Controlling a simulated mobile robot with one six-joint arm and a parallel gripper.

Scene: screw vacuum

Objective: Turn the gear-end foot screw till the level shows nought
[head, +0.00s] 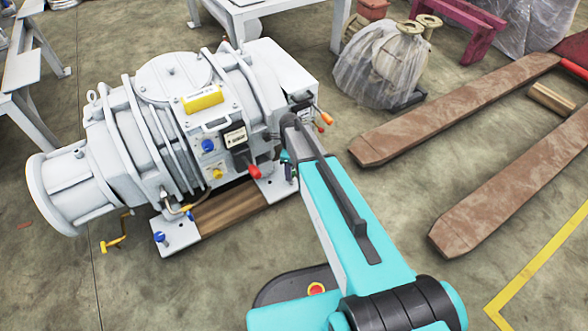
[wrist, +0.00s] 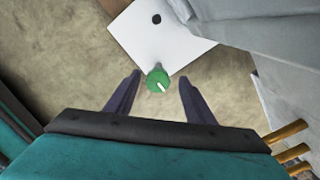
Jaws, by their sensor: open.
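The white screw vacuum pump (head: 165,125) stands on the floor with a yellow level (head: 202,99) on top. The level's reading is too small to tell. In the wrist view a green foot screw knob (wrist: 158,81) with a pale mark sits at the corner of a white foot plate (wrist: 165,32). My gripper (wrist: 159,79) is open, with one dark finger on each side of the green knob and gaps between. In the head view my arm mostly hides this knob. A blue foot screw knob (head: 160,238) shows on the front left foot plate.
A yellow crank (head: 115,240) is at the lower left. Brown forks (head: 455,110) lie to the right. A wrapped part (head: 380,68) stands behind.

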